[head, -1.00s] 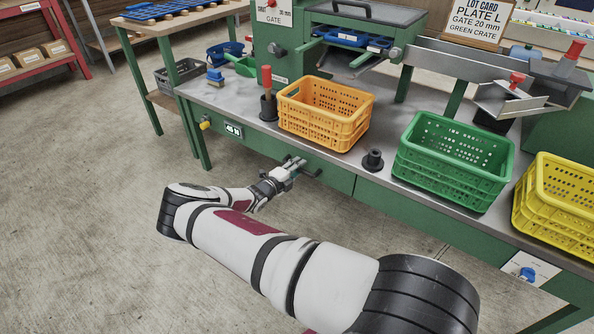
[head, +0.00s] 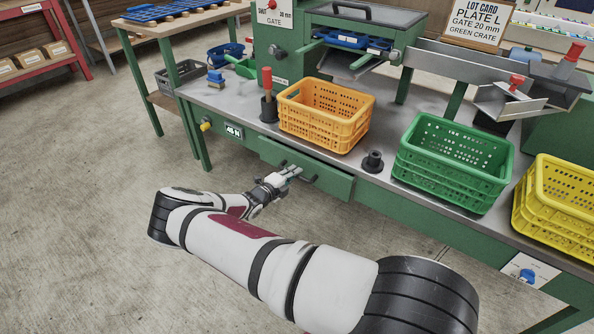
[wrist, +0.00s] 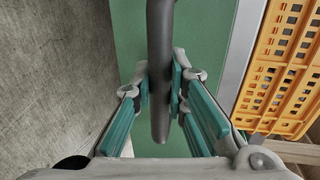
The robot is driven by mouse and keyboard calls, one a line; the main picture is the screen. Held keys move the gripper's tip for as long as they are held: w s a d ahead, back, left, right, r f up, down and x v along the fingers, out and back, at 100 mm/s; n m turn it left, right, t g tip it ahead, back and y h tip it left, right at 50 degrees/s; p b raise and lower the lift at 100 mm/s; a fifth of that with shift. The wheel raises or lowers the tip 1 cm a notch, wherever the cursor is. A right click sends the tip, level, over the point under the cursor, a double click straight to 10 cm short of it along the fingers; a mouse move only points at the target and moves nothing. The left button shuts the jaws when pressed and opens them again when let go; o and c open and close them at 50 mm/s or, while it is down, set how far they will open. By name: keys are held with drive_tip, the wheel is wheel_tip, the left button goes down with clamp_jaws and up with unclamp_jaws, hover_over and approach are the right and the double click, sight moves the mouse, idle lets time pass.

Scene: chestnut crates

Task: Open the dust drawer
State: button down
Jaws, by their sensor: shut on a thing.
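The dust drawer (head: 338,184) is a green drawer under the bench top, below the orange crate. Its front stands out from the bench frame, so it is partly open. My gripper (head: 297,173) is at the drawer front, shut on the dark drawer handle (head: 312,179). In the wrist view, the handle (wrist: 160,60) is a dark bar running up the picture between the teal finger pads of my gripper (wrist: 160,88). The green drawer front (wrist: 215,45) shows behind it. The inside of the drawer is hidden.
An orange crate (head: 322,139) stands on the bench top (head: 225,100) above the drawer. A green crate (head: 420,186) and a yellow crate (head: 555,229) stand to the right. A black stub (head: 373,161) stands between the crates. The floor in front (head: 90,200) is clear.

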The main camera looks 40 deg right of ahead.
drive_tip(key=f+v, duration=0.2)
drive_tip(key=v, duration=0.9)
drive_tip(key=a+f+v, duration=0.1)
drive_tip(key=f+v, duration=0.1)
drive_tip(key=v, duration=1)
drive_tip(key=shift+f, duration=0.45)
drive_tip(key=shift+s, duration=0.1)
drive_tip(key=c, duration=1.6)
unclamp_jaws()
drive_tip(key=shift+o, duration=0.2)
drive_tip(key=v, duration=1.2)
